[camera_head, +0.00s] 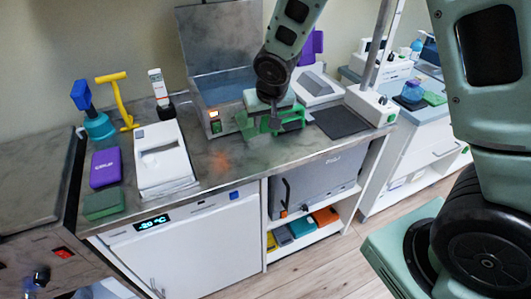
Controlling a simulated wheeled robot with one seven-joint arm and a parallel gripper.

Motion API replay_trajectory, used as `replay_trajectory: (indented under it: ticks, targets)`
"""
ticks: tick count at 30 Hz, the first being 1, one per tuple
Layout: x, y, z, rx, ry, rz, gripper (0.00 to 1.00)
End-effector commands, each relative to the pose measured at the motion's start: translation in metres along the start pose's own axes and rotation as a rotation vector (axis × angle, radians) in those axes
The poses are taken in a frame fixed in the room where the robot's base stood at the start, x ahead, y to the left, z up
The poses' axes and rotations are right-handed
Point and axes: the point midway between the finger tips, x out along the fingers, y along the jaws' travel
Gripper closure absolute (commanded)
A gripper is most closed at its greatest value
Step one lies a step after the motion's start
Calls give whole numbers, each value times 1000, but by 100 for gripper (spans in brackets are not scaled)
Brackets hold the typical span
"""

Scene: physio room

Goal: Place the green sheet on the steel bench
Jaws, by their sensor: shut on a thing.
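The steel bench (225,160) is a long grey metal counter running across the middle of the view. My gripper (274,121) points down just above it, in front of the open steel box. It is shut on a bright green piece, which looks like the green sheet (246,125). The sheet shows beside and below the jaws, and part of it is hidden by the gripper. I cannot tell whether its lower edge touches the bench.
A steel box with a raised lid (222,85) stands behind my gripper. A dark mat (341,121) lies to the right. A white device (162,158), a purple box (105,167) and a green block (103,204) stand at left. Bare bench lies in front of the steel box.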

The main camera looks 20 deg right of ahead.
Motion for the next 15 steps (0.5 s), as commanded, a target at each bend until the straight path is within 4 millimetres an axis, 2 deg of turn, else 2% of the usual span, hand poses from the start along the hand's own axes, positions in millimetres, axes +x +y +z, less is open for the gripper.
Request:
replay_trajectory:
  ticks: [3,6,10,15]
  targets:
    - [8,-23,4,-48,0,-24,96]
    - [9,-37,6,-80,-3,-40,96]
    - [21,-44,13,-97,-9,-45,96]
    - [48,-43,24,-95,-10,-43,96]
